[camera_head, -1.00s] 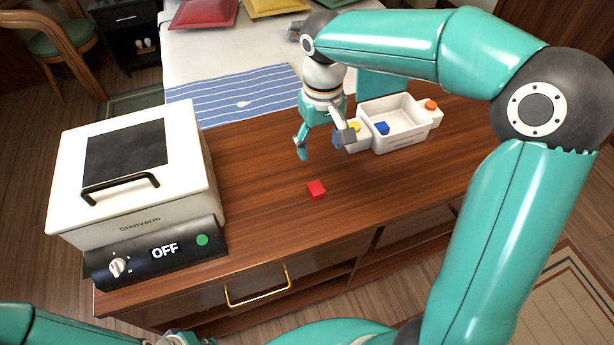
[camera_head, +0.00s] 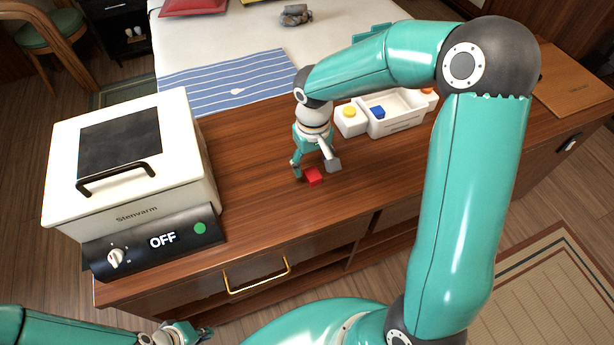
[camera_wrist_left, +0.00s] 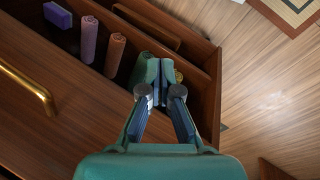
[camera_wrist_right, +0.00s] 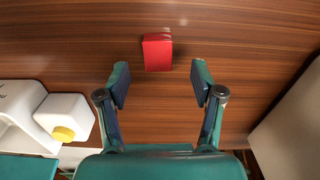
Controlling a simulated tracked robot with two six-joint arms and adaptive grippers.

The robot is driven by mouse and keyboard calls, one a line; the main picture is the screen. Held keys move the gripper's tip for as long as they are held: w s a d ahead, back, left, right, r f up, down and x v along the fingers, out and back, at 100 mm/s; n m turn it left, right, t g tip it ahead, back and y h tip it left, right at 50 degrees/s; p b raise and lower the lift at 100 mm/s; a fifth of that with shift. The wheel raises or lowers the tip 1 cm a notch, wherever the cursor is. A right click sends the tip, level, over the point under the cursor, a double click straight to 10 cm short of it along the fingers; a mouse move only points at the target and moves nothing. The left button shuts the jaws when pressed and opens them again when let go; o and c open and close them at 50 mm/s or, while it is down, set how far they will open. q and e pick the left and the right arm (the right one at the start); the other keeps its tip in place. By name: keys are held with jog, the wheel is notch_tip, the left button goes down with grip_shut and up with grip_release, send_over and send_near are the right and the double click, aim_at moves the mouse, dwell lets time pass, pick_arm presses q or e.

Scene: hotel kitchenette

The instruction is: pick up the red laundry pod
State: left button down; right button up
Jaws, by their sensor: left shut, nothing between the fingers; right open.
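The red laundry pod (camera_head: 313,176) lies on the wooden counter, a small red block. It also shows in the right wrist view (camera_wrist_right: 157,53), just past the fingertips and roughly centred between them. My right gripper (camera_head: 316,170) points down over the counter, its fingers spread close around the pod's far side. In its wrist view the right gripper (camera_wrist_right: 160,85) is open and empty, with bare wood between its fingers. My left gripper (camera_head: 188,333) is low at the front, partly cut off by the frame; its wrist view shows the fingers (camera_wrist_left: 160,96) shut and empty.
A white appliance (camera_head: 130,165) marked OFF stands on the left. White containers (camera_head: 396,124) with yellow, blue and orange pieces stand behind right. The left wrist view shows a wooden compartment (camera_wrist_left: 190,50) with rolled items and a gold handle (camera_wrist_left: 28,90). Counter around the pod is clear.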

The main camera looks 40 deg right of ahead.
aim_at(311, 171)
jog(key=f, duration=0.4)
jog(key=shift+w+d+f, duration=0.15)
jog(key=shift+w+f, duration=0.05)
jog(key=shift+w, duration=0.1)
jog(key=shift+c, duration=0.2)
jog(key=c, duration=1)
